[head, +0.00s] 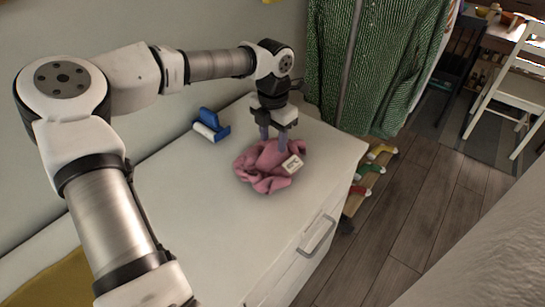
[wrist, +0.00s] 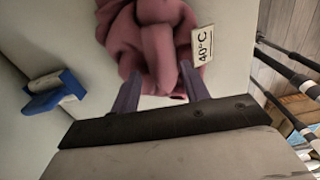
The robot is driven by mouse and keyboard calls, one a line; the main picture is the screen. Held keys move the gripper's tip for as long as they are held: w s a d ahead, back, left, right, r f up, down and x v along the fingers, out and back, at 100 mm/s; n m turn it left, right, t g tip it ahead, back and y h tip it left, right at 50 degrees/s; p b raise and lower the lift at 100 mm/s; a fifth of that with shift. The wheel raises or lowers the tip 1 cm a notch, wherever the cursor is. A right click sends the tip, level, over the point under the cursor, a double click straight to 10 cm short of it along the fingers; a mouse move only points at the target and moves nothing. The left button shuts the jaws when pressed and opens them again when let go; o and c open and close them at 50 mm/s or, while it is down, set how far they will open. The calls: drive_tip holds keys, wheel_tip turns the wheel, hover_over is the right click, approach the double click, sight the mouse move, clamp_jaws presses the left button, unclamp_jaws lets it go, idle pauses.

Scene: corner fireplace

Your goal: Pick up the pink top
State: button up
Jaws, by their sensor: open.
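The pink top (head: 262,172) lies crumpled on the white cabinet top (head: 190,220), near its right end. In the wrist view the pink top (wrist: 150,35) fills the upper middle, with a fold of cloth between the two fingers. A white tag (wrist: 203,44) reading 40°C lies at its right side; the tag also shows in the head view (head: 292,164). My gripper (head: 274,142) points down at the top's far side, with its fingers apart. In the wrist view the fingertips of my gripper (wrist: 160,84) stand at either side of the fold. I cannot tell whether they touch the cloth.
A blue and white object (head: 211,125) lies on the cabinet left of the top. A green garment (head: 375,60) hangs close behind my gripper. A drawer handle (head: 318,236) sticks out of the cabinet front. The cabinet's near part is clear.

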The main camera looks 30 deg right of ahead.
drive_tip(key=shift+f, duration=0.95)
drive_tip(key=shift+c, duration=0.2)
clamp_jaws()
